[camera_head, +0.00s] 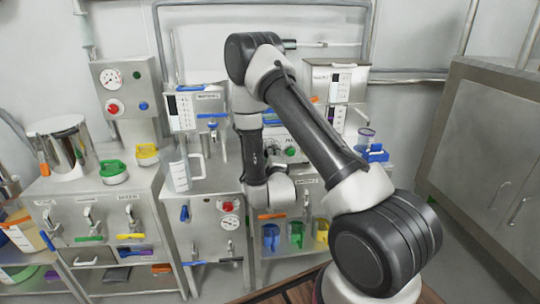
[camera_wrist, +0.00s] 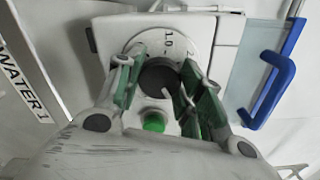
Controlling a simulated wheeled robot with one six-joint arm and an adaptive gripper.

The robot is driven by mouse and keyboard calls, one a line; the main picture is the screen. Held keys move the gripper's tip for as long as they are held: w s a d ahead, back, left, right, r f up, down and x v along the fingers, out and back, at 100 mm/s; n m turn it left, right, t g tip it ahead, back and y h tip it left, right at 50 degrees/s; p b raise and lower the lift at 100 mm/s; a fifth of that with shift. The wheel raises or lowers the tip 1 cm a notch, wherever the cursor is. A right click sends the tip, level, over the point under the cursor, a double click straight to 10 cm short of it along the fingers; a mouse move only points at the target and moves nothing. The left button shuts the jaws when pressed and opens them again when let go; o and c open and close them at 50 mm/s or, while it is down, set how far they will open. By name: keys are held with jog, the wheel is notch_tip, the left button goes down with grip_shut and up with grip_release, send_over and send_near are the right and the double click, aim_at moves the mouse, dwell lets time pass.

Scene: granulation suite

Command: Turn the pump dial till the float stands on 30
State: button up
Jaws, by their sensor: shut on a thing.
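The pump dial (camera_wrist: 158,77) is a dark round knob on a pale scale plate marked 1.0, in the wrist view. My gripper (camera_wrist: 166,84) reaches over it from below, its green-padded fingers on either side, shut on the dial. The pump (camera_head: 279,143) shows in the head view, partly behind my arm; my fingers are hidden there. Scale panels show on the left unit (camera_head: 172,106) and right unit (camera_head: 331,115). I cannot make out the float or its reading.
A green button (camera_wrist: 153,121) sits just below the dial. A clear panel with a blue handle (camera_wrist: 272,88) stands close to the right. In the head view, a clear jug (camera_head: 179,176) stands left of my arm, and a blue-based cup (camera_head: 366,138) stands to the right.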

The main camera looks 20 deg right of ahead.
jog(key=shift+f, duration=0.1)
jog(key=o, duration=1)
jog(key=shift+o, duration=0.2)
jog(key=v, duration=1.2)
